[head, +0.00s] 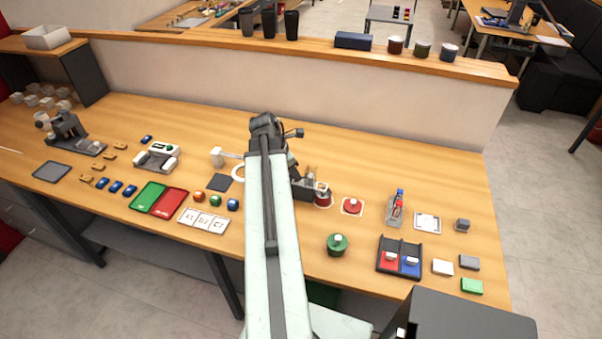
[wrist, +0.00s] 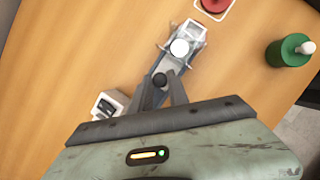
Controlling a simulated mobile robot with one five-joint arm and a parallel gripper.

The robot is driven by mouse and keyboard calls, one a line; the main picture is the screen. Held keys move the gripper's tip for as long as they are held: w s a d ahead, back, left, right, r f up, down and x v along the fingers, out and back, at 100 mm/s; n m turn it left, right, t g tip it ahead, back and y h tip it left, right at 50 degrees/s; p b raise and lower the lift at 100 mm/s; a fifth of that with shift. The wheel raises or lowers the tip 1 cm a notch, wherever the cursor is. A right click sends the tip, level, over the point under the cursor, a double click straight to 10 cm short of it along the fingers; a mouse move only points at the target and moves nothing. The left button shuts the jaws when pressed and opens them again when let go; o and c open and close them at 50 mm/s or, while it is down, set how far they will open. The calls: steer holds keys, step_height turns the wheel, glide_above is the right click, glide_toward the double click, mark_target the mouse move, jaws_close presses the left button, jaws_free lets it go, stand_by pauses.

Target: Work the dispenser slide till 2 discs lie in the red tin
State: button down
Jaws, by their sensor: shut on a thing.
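The dispenser (head: 305,191) stands just right of my arm in the head view and runs up the middle of the wrist view (wrist: 178,68). A round white part (wrist: 180,47) shows on top of it. My gripper (wrist: 161,84) is shut on the dark knob (wrist: 160,79) at the slide's near end. In the head view my arm hides most of the gripper. The red tin (head: 323,201) stands at the dispenser's right end. I cannot make out its inside or count any discs there.
A red lid-like piece with a white knob (head: 352,205) lies on a white-edged square to the right. A green round container (head: 337,244) stands nearer the front edge. A black two-part tray (head: 400,245) is further right. A white ring (head: 238,172) lies left of my arm.

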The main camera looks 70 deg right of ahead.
steer(key=c, duration=1.3)
jaws_free()
steer(key=shift+s, duration=0.15)
steer(key=shift+r, duration=0.2)
steer(key=p+v, duration=0.7)
steer(key=shift+a+r, duration=0.15)
steer(key=shift+r, duration=0.1)
steer(key=shift+w, duration=0.2)
